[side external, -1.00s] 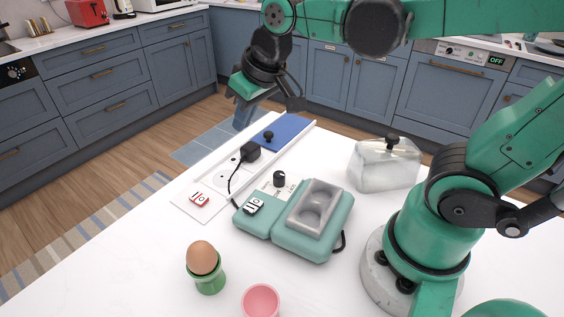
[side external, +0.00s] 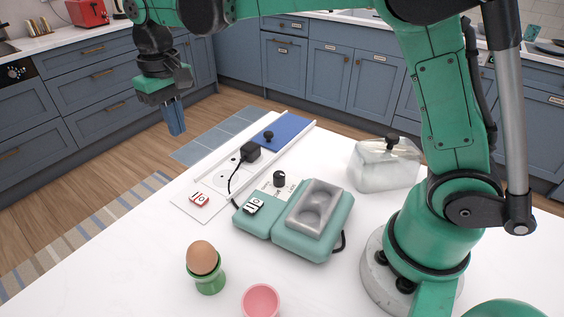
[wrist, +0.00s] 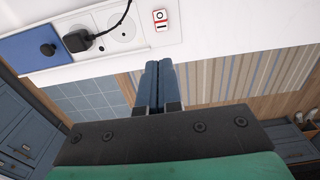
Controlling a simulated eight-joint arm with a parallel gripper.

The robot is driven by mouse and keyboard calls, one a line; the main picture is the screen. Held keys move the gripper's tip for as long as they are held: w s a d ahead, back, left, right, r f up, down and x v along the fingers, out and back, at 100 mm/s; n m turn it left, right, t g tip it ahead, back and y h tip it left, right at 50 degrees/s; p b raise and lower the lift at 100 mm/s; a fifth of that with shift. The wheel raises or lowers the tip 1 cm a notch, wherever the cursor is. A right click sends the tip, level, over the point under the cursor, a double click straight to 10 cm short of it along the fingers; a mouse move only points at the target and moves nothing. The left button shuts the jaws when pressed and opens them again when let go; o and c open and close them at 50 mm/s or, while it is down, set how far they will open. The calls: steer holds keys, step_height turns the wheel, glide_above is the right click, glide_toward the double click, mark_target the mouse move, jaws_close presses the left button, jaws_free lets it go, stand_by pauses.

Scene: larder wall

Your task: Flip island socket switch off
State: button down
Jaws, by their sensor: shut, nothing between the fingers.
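The island socket panel (side external: 216,186) is a white strip along the left edge of the white island top. Its red-and-white rocker switch (side external: 199,199) sits at the near end; it also shows in the wrist view (wrist: 160,19), at the top. A black plug (side external: 250,151) with a cord is in one of the panel's sockets. My gripper (side external: 177,131) is shut and empty, pointing down out beyond the island's left edge, above the floor. In the wrist view its blue fingers (wrist: 158,84) are together, apart from the switch.
A blue sliding cover (side external: 283,130) with a black knob lies at the panel's far end. A teal appliance (side external: 309,240) with its own switch stands beside the panel. An egg in a green cup (side external: 208,279), a pink cup (side external: 261,301) and a glass container (side external: 384,166) stand on the island.

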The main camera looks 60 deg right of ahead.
mark_target(202, 197)
step_height(202, 197, down, 14)
steer(key=shift+f, duration=0.1)
stand_by(0.5)
steer(key=shift+w+f, duration=0.1)
steer(key=shift+f, duration=0.05)
stand_by(0.4)
steer(key=shift+s, duration=0.85)
steer(key=shift+r, duration=0.2)
